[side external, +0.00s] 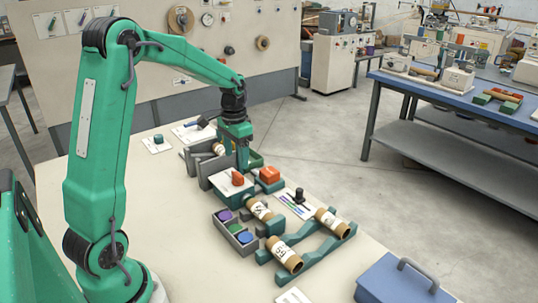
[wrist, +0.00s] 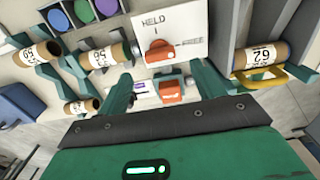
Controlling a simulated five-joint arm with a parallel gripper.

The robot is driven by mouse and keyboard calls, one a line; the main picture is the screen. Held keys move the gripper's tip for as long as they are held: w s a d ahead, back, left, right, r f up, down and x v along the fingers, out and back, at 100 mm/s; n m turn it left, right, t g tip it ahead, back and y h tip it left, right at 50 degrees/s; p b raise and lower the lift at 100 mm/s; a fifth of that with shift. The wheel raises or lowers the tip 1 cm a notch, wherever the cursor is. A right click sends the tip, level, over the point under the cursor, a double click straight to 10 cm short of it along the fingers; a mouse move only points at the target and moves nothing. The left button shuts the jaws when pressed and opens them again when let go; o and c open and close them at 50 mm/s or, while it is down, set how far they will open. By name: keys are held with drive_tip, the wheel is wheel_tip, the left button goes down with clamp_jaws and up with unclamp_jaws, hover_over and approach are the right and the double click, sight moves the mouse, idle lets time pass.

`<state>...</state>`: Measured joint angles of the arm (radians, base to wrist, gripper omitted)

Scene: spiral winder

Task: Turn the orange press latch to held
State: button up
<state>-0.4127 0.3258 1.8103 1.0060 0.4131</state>
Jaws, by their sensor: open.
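The orange press latch (wrist: 160,49) sits on a white plate (wrist: 178,22) in the wrist view. The plate reads HELD with a short mark above the knob, and has a smaller, blurred label to the right. The knob lies roughly crosswise, not in line with the HELD mark; its exact angle is hard to tell. In the side view the latch (side external: 237,179) stands on its plate just below my gripper (side external: 238,152). In the wrist view my gripper (wrist: 164,73) is open, with one teal finger on each side and nothing between them. The fingers appear apart from the latch.
An orange block (side external: 269,175) stands right of the plate. Cardboard tubes (side external: 285,254) lie on teal racks (side external: 316,243). A grey tray (side external: 219,222) holds coloured discs. A blue box (side external: 400,283) stands at the front right. A yellow ring part (wrist: 262,77) is right of the latch.

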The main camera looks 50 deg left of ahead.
sight(237, 173)
drive_tip(key=shift+f, duration=2.95)
drive_tip(key=c, duration=1)
